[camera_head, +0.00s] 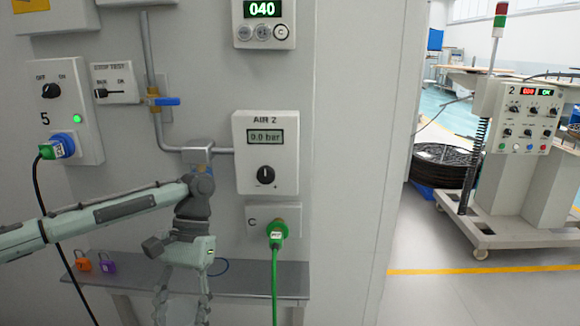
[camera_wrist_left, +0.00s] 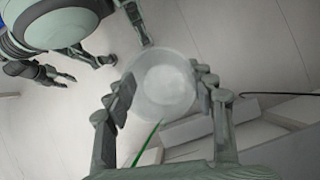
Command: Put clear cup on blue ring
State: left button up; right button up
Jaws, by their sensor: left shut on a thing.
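My left gripper (camera_head: 182,308) hangs at the bottom of the head view, in front of the grey shelf. In the left wrist view its fingers (camera_wrist_left: 165,95) are shut on the clear cup (camera_wrist_left: 165,82), one on each side. The cup is a pale, see-through round shape there; I cannot make it out in the head view. The blue ring (camera_head: 221,267) shows as a thin dark blue arc on the shelf, right of my gripper and partly hidden by it. A jointed part that looks like my right gripper (camera_wrist_left: 40,72) shows small at the left of the wrist view; its jaws are unclear.
The grey shelf (camera_head: 262,283) runs along the wall. An orange padlock (camera_head: 83,264) and a purple one (camera_head: 108,266) are on its left. A green plug (camera_head: 277,232) with a hanging green cable is to the right of the ring. A black cable hangs at the left.

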pick_arm(q)
jog(key=r+n, duration=0.1)
jog(key=n+h, duration=0.1)
jog(key=shift+w+d+r+n, duration=0.15)
jog(key=shift+d+r+n, duration=0.15)
jog(key=shift+d+r, duration=0.1)
jog(key=shift+d+f, duration=0.1)
